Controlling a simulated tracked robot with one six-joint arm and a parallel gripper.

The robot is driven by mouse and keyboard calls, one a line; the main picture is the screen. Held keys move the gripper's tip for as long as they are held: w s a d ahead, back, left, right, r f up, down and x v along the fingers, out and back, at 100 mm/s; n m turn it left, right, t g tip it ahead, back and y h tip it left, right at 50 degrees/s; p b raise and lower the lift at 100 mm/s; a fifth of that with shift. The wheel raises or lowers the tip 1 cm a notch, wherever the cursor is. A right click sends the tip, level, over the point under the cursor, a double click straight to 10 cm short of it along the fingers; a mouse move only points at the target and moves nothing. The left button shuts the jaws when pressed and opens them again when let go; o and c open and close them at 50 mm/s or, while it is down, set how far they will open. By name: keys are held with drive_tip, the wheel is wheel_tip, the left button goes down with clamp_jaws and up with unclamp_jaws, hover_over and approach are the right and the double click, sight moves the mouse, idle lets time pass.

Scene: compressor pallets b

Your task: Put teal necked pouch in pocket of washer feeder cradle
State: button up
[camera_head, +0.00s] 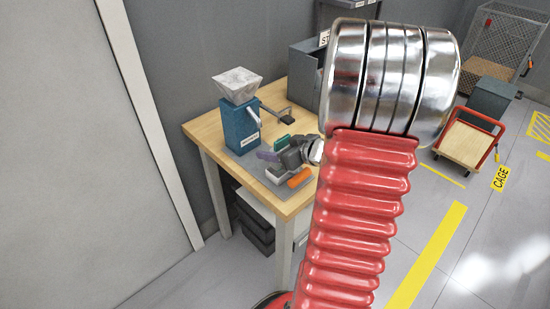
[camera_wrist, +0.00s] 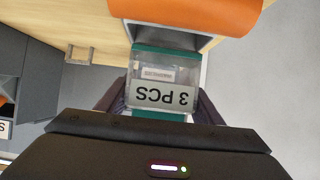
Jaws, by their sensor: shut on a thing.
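The teal necked pouch (camera_wrist: 165,62) fills the middle of the wrist view. It has teal bands, a clear window and an upside-down "3 PCS" label. The dark fingers of my gripper (camera_wrist: 160,95) are shut on it from both sides. Its far end lies at a grey opening below an orange part (camera_wrist: 205,14); I cannot tell whether it is inside the opening. In the head view my gripper (camera_head: 290,157) is low over the front of the table, among teal, purple, white and orange pieces. The blue washer feeder (camera_head: 240,127) with a pale hopper stands behind it.
The wooden table (camera_head: 207,127) has a grey cabinet (camera_head: 304,75) at its back right. Dark bins (camera_head: 254,222) sit below it. My red arm hides much of the right side. A red cart (camera_head: 465,140) and a wire cage (camera_head: 503,45) stand farther off.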

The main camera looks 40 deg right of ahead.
drive_tip(key=shift+f, duration=2)
drive_tip(key=shift+f, duration=0.1)
drive_tip(key=o, duration=1)
drive_tip(key=v, duration=1.2)
drive_tip(key=shift+s, duration=0.15)
